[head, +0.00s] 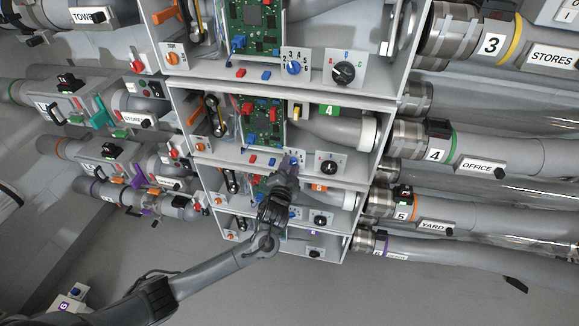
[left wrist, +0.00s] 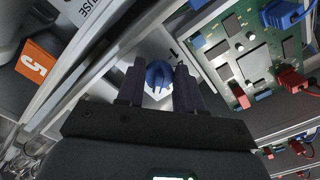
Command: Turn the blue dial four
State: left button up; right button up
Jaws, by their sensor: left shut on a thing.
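The blue dial of row four (head: 294,160) sits on a small white plate on the ledge of the compartment with the green 4 label (head: 330,110). My left gripper (head: 291,167) reaches up to it from below and covers part of the plate. In the left wrist view the dial (left wrist: 158,73) lies between the two dark fingers of my left gripper (left wrist: 159,84), which are shut on it. The plate's marks are mostly hidden, so the dial's setting cannot be read. My right gripper is not in view.
A black dial (head: 330,165) is just right of the blue one. A green circuit board (head: 262,120) with red and blue plugs is above left. The orange 5 label (left wrist: 37,62) is near the gripper. Another blue dial (head: 293,68) is in the row above. Grey pipes (head: 500,150) fill the right.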

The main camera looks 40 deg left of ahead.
pick_arm(q)
jog(key=n, duration=0.5)
jog(key=shift+d+f+n, duration=0.1)
jog(key=shift+f+n, duration=0.1)
jog(key=shift+n, duration=0.2)
dwell(0.4)
jog(key=o, duration=0.7)
jog(key=shift+r, duration=0.1)
jog(key=p+v, duration=0.1)
jog(key=v, duration=0.9)
jog(key=shift+s, duration=0.4)
jog(key=shift+d, duration=0.1)
